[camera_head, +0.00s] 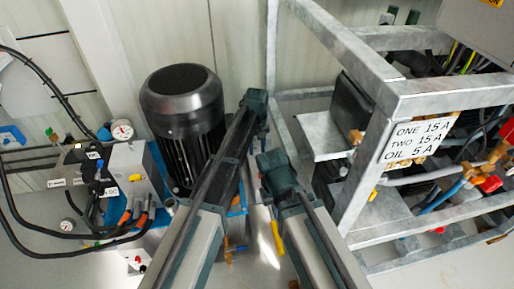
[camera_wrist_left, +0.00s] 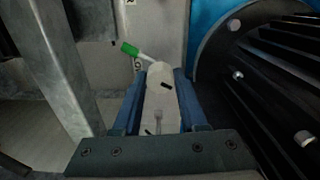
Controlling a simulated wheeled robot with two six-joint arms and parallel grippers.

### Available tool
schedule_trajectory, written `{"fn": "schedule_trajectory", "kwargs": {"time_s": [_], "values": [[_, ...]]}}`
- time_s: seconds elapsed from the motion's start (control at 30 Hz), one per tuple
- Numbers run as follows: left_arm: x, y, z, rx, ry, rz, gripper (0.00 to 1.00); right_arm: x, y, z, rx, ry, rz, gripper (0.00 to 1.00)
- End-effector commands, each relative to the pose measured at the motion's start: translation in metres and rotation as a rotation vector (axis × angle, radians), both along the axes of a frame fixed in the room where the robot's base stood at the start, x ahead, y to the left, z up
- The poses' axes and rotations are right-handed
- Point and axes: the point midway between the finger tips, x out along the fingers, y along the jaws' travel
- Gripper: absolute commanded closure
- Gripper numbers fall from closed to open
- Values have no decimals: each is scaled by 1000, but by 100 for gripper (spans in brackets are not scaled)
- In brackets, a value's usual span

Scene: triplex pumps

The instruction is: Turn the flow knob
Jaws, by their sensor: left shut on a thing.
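My left gripper (camera_wrist_left: 163,82) shows in the left wrist view with its two blue fingers on either side of a pale, rounded knob (camera_wrist_left: 160,95). It is shut on this knob, which has a small black mark on its side. In the head view my left arm reaches up between the black motor and the grey metal frame; its fingertips and the knob cannot be made out there.
The black finned motor (camera_head: 183,115) stands close left of my arm; it also shows in the wrist view (camera_wrist_left: 275,85). The grey frame (camera_head: 372,150) with a lettered sign (camera_head: 417,140) is at the right. A green-tipped lever (camera_wrist_left: 130,49) is just beyond the knob. Hoses and a gauge (camera_head: 122,130) stand left.

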Motion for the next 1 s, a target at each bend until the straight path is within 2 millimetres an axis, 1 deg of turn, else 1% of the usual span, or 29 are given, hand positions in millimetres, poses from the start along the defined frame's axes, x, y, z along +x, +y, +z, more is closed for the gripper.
{"fn": "schedule_trajectory", "kwargs": {"time_s": [0.6,0.8,1.0], "values": [[0,0,0,0,0,-571,100,0,0,0,0,0,0,100],[0,0,0,0,0,-715,100,0,0,0,0,0,0,100],[0,0,0,0,0,-816,100,0,0,0,0,0,0,100]]}}
